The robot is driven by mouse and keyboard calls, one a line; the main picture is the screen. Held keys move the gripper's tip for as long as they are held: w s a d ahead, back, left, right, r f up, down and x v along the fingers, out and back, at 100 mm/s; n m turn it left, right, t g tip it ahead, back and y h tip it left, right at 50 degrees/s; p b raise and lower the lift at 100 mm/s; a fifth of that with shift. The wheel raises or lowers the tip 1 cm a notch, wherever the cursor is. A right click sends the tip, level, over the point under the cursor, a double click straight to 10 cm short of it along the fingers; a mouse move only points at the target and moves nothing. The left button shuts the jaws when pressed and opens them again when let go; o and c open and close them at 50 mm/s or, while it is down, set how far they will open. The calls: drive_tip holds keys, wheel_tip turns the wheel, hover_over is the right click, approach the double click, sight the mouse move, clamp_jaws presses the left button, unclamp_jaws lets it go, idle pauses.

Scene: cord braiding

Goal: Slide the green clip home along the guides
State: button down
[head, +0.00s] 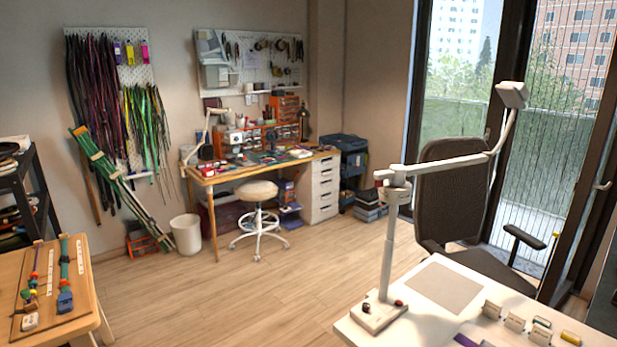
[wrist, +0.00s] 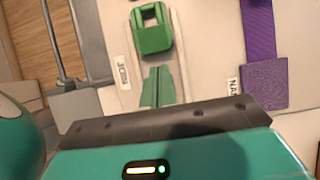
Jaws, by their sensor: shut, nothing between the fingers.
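The green clip (wrist: 152,28) is a blocky open-topped piece near the top of the wrist view, on a pale surface. Below it, apart from it, a flat green tapered piece (wrist: 157,86) lies in a pale strip, its lower end hidden by my gripper. Whether the strip's edges are the guides I cannot tell. My gripper (wrist: 165,118) shows as a dark bar in front of a teal housing across the bottom of the wrist view. It is shut and empty, and it is nearer the camera than the clip. I cannot pick out the green clip in the head view.
A purple strap with a purple block (wrist: 264,84) lies right of the clip. Small lettered labels (wrist: 122,72) are beside both. In the head view, a white table (head: 410,318) holds a lamp (head: 388,250) and several small clips. A wooden table (head: 85,280) is at left; open floor lies between.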

drive_tip(key=shift+w+a, duration=0.75)
drive_tip(key=shift+w, duration=0.2)
drive_tip(key=shift+w+a, duration=0.75)
drive_tip(key=shift+w, duration=0.15)
idle(0.6)
drive_tip(key=shift+w+a, duration=0.2)
drive_tip(key=shift+w+a, duration=0.25)
drive_tip(key=shift+w, duration=0.15)
drive_tip(key=shift+r, duration=0.1)
drive_tip(key=shift+v, duration=2.9)
drive_tip(key=shift+s+d, duration=0.1)
